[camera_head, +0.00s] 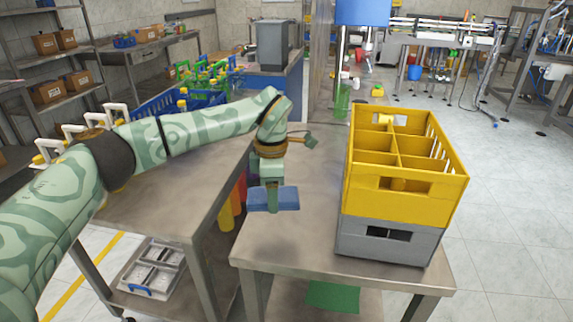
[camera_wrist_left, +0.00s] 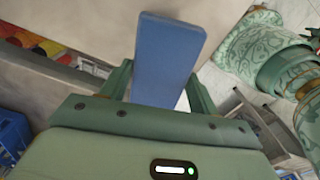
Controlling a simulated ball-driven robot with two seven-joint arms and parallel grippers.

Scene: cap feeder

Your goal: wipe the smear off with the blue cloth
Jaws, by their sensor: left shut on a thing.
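The blue cloth (camera_head: 287,201) looks like a flat folded pad. My left gripper (camera_head: 272,190) is shut on it and holds it over the steel table (camera_head: 262,252). In the left wrist view the cloth (camera_wrist_left: 168,60) stands out between the two fingers of the left gripper (camera_wrist_left: 160,92). A faint dark smear (camera_head: 291,260) shows on the tabletop, nearer the front edge than the cloth. I cannot tell whether the cloth touches the table. My right gripper is not in view.
A yellow divided crate (camera_head: 403,187) sits on a grey crate (camera_head: 388,238) at the table's right side. Another steel table (camera_head: 165,205) stands to the left, with a blue crate (camera_head: 150,106) at its back. The front left of the tabletop is clear.

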